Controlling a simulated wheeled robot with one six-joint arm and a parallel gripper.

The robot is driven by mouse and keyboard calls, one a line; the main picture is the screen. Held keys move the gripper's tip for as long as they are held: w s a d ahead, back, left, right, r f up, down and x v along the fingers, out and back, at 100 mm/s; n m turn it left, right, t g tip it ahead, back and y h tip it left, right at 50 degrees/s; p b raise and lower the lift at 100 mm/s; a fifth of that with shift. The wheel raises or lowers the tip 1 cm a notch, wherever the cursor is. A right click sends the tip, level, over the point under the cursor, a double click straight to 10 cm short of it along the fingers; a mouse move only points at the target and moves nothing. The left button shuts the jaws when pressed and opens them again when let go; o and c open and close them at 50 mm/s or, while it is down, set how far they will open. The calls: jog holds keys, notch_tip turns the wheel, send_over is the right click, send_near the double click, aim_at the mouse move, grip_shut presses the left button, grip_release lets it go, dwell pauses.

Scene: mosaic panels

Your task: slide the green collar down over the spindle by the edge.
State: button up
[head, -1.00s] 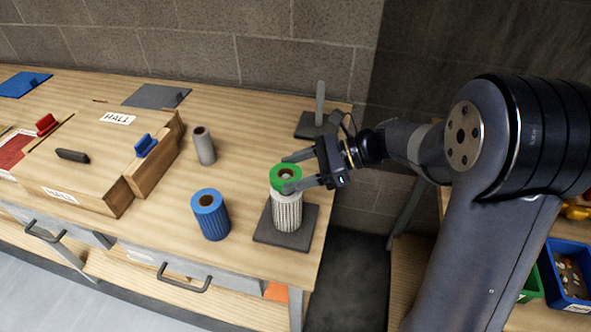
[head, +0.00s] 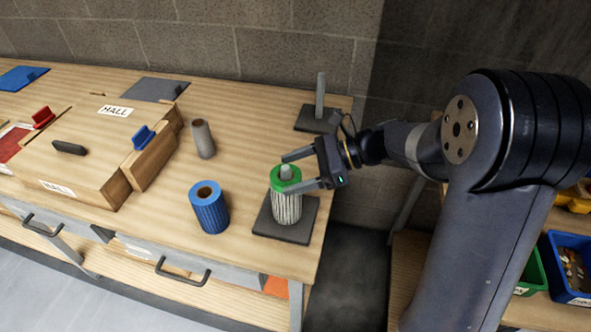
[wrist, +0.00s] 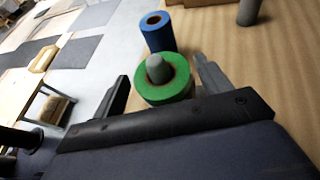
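The green collar (head: 286,180), with a green top rim and a pale ribbed side, stands upright around the grey spindle (head: 286,171) on a dark square base plate (head: 300,231) near the table's right edge. The spindle's rounded tip sticks up through the collar's hole. In the wrist view the green ring (wrist: 165,92) surrounds the spindle tip (wrist: 158,69). My gripper (head: 292,171) is open at the collar's top, with a finger on either side. The wrist view shows gaps between the fingers and the ring. The collar's bottom seems to rest on the plate.
A blue ribbed collar (head: 210,212) stands to the left, with a grey cylinder (head: 203,138) behind it. Another dark plate with a grey post (head: 320,95) stands at the back right. A wooden box (head: 90,165) with coloured handles fills the left. Wood between is bare.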

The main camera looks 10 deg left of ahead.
jog(key=shift+o, duration=1.1)
jog(key=b+v, duration=0.1)
jog(key=v, duration=1)
jog(key=shift+f, duration=0.1)
jog(key=p+x, duration=0.1)
jog(key=x, duration=0.9)
jog(key=shift+s+a, duration=0.1)
jog(key=shift+a, duration=0.15)
jog(key=shift+a+r+p, duration=0.25)
jog(key=shift+a+p, duration=0.05)
jog(key=shift+d+r+p, duration=0.1)
jog(key=shift+r+p, duration=0.2)
jog(key=shift+r, duration=0.45)
